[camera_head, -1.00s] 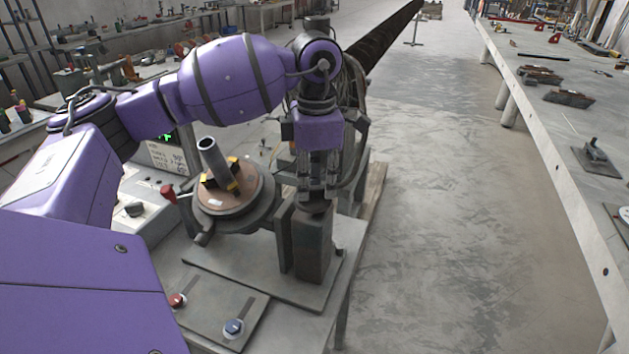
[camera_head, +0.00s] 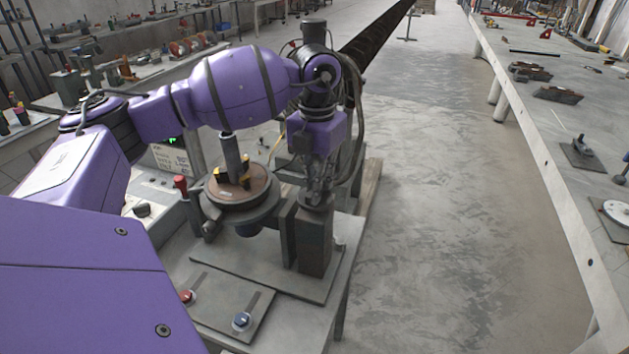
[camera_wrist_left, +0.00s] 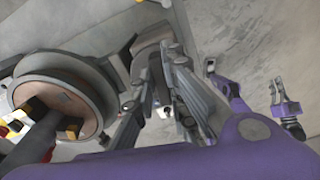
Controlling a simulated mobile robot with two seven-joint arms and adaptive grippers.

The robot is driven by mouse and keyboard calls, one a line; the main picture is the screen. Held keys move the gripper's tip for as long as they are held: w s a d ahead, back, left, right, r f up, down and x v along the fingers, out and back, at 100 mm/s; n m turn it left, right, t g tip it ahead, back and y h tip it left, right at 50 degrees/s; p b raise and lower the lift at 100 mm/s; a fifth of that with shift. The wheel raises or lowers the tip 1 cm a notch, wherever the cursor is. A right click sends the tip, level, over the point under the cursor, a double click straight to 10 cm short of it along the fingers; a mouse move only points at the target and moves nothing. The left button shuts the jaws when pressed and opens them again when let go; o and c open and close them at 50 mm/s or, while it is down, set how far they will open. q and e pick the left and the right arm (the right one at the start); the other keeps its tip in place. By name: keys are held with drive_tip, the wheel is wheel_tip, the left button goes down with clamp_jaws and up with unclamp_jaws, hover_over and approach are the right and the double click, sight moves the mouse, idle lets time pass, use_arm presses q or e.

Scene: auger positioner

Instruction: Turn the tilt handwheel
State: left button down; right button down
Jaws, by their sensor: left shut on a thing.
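My left gripper (camera_head: 316,192) points down at the top of the dark upright post (camera_head: 314,245) on the positioner. Its fingers are closed in around something there. The tilt handwheel is hidden behind the fingers, so I cannot make out its rim. In the left wrist view, the fingers (camera_wrist_left: 165,110) reach toward a dark rounded part (camera_wrist_left: 152,50). The positioner's round brown table (camera_head: 238,192) stands left of the gripper and looks nearly level. A grey tube (camera_head: 231,155) stands nearly upright on it between yellow-tipped jaws.
The base plate (camera_head: 250,268) carries the post. A front panel has a red knob (camera_head: 187,297) and a blue knob (camera_head: 241,320). A red-topped lever (camera_head: 180,184) stands left of the table. A long workbench (camera_head: 545,130) runs along the right, with open floor between.

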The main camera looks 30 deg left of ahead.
use_arm(q)
drive_tip(key=shift+n+p, duration=0.3)
drive_tip(key=shift+n, duration=0.6)
drive_tip(key=shift+a, duration=0.1)
drive_tip(key=c, duration=1.8)
unclamp_jaws()
drive_tip(key=shift+o, duration=0.2)
wheel_tip(320, 180, up, 12)
